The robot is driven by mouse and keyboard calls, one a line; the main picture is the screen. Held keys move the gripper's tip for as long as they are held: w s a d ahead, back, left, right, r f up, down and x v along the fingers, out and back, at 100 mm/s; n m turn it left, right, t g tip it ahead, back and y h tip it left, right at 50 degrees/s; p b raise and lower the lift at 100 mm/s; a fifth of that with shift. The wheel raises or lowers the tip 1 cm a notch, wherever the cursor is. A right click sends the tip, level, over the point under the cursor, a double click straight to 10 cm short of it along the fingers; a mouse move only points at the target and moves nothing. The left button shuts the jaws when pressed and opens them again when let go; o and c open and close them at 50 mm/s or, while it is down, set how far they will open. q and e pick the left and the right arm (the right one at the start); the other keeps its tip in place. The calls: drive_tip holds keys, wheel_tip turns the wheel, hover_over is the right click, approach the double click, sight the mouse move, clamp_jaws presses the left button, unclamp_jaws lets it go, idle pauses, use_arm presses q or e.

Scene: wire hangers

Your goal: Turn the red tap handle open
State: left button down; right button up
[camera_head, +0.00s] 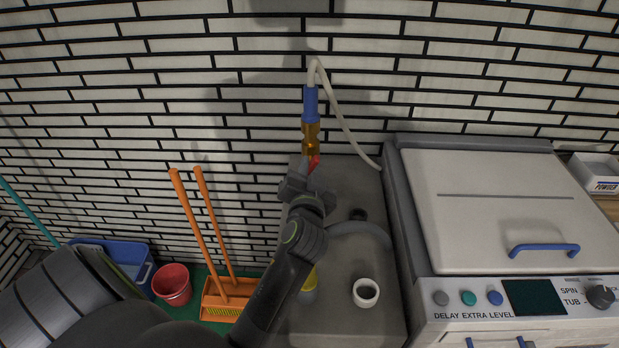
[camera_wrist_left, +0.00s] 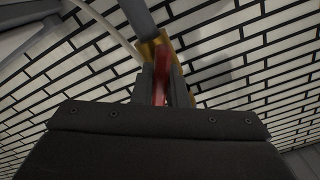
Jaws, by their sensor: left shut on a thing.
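The red tap handle (camera_head: 314,163) shows as a small red piece just below the brass tap body (camera_head: 311,138) on the white brick wall. My left gripper (camera_head: 306,176) reaches up to it from below and hides most of it. In the left wrist view the red handle (camera_wrist_left: 161,84) sits between the two dark fingers of my left gripper (camera_wrist_left: 161,92), which are shut on it. The brass of the tap (camera_wrist_left: 150,48) shows behind the fingers. My right gripper is in neither view.
A blue connector (camera_head: 311,104) and white hose (camera_head: 343,120) rise from the tap. Right of the grey counter (camera_head: 335,325), with a white cup (camera_head: 365,292) on it, stands a washing machine (camera_head: 490,200). Orange-handled tools (camera_head: 188,215), a red bucket (camera_head: 172,285) and a blue basket (camera_head: 140,262) stand left.

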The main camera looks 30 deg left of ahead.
sight(310, 121)
use_arm(q)
drive_tip(key=n+b, duration=0.2)
drive_tip(key=shift+f+n, duration=0.15)
drive_tip(key=shift+n, duration=0.25)
drive_tip(key=shift+n+b, duration=0.8)
drive_tip(key=shift+n, duration=0.8)
drive_tip(key=c, duration=1.4)
unclamp_jaws()
drive_tip(key=shift+c, duration=0.2)
wheel_tip(310, 121, up, 10)
drive_tip(key=shift+r+p, duration=0.15)
drive_tip(key=shift+p, duration=0.4)
